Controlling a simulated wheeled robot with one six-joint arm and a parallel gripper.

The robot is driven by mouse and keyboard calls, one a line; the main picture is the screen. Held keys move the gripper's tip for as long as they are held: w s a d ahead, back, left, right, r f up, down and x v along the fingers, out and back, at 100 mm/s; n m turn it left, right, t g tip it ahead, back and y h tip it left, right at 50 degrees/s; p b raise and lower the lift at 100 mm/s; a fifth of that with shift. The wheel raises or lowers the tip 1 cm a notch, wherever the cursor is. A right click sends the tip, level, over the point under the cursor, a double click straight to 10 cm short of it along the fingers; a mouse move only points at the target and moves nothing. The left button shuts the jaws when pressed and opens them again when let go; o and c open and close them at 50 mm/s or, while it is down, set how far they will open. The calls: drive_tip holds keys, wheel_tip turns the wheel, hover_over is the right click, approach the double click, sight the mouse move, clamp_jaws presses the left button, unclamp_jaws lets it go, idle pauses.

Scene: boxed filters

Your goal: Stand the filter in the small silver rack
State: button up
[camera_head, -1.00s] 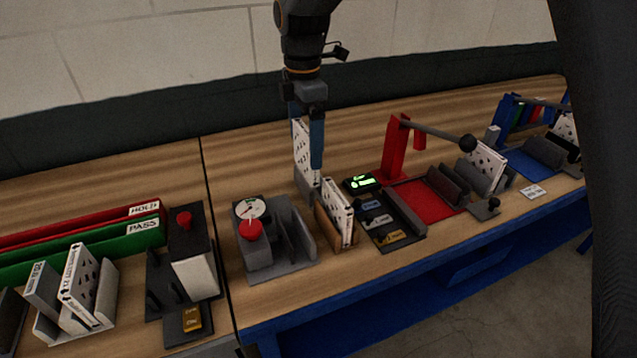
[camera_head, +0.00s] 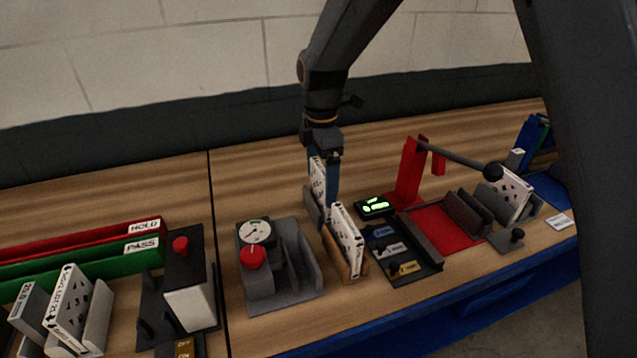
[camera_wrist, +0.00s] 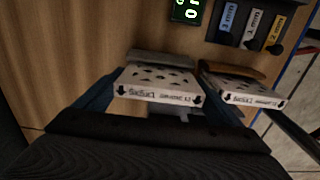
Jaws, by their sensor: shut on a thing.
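My gripper (camera_head: 325,195) is shut on a white filter (camera_head: 319,174) with black marks, held upright. The filter also shows between the blue fingers in the wrist view (camera_wrist: 160,84). The small silver rack (camera_head: 312,207) is directly below it, and the filter's lower end appears to be between the rack's walls. In the wrist view a grey wall of the rack (camera_wrist: 160,58) shows beyond the filter. I cannot tell whether the filter rests on the rack's floor, as its lower edge is hidden.
A wooden rack (camera_head: 352,275) with another white filter (camera_head: 346,238) stands close in front of my gripper. A grey gauge fixture (camera_head: 262,285) is to the left, a small green-lit display (camera_head: 375,207) and a red lever press (camera_head: 411,170) to the right. Bare bench lies behind.

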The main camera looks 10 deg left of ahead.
drive_tip(key=shift+a+f, duration=0.1)
drive_tip(key=shift+f, duration=0.85)
drive_tip(key=shift+f, duration=0.2)
drive_tip(key=o, duration=0.9)
drive_tip(key=shift+r, duration=0.1)
wheel_tip(320, 180, up, 12)
drive_tip(key=b, duration=0.3)
drive_tip(key=shift+r, duration=0.1)
